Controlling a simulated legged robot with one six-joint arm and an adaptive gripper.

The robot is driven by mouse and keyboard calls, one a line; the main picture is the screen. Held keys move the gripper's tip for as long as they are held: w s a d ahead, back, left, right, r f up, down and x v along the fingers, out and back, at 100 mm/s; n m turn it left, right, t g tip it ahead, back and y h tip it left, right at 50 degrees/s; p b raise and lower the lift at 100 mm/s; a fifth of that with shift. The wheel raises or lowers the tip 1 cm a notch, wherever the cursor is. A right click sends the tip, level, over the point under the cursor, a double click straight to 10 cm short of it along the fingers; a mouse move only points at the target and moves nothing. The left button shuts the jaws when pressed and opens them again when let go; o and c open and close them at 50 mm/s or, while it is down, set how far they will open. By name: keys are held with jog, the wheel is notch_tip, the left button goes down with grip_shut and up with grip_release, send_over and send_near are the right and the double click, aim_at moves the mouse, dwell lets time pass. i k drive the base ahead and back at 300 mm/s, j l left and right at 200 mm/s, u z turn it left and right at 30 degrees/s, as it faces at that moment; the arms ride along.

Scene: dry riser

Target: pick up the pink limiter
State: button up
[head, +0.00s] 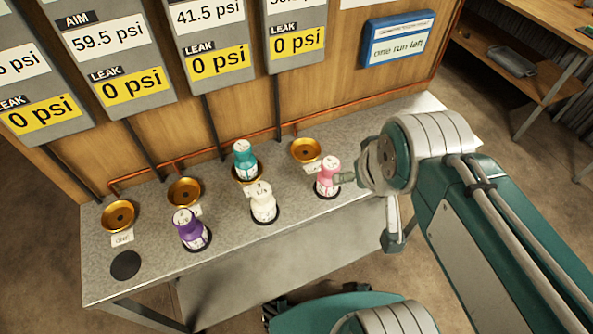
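The pink limiter (327,177) is a small pink bottle shape with a white label. It stands upright on a dark round spot near the front right of the grey bench (240,222). My gripper (343,179) reaches in from the right, with a finger at the limiter's right side. It looks very close to the limiter or touching it. The far side of the gripper is hidden, so I cannot tell whether its fingers are around the limiter or how far apart they are.
A white limiter (263,204) and a purple limiter (189,230) stand to the left on the front row. A teal limiter (244,159) sits in a brass cup behind. Empty brass cups (306,150) stand along the back, below a copper pipe and gauge panels (125,50).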

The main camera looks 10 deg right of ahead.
aim_at(330, 164)
jog(key=k+j, duration=0.2)
jog(key=j, duration=0.15)
jog(key=k+j+z, duration=0.1)
jog(key=j, duration=0.3)
jog(key=k+j, duration=0.3)
jog(key=j+z, duration=0.05)
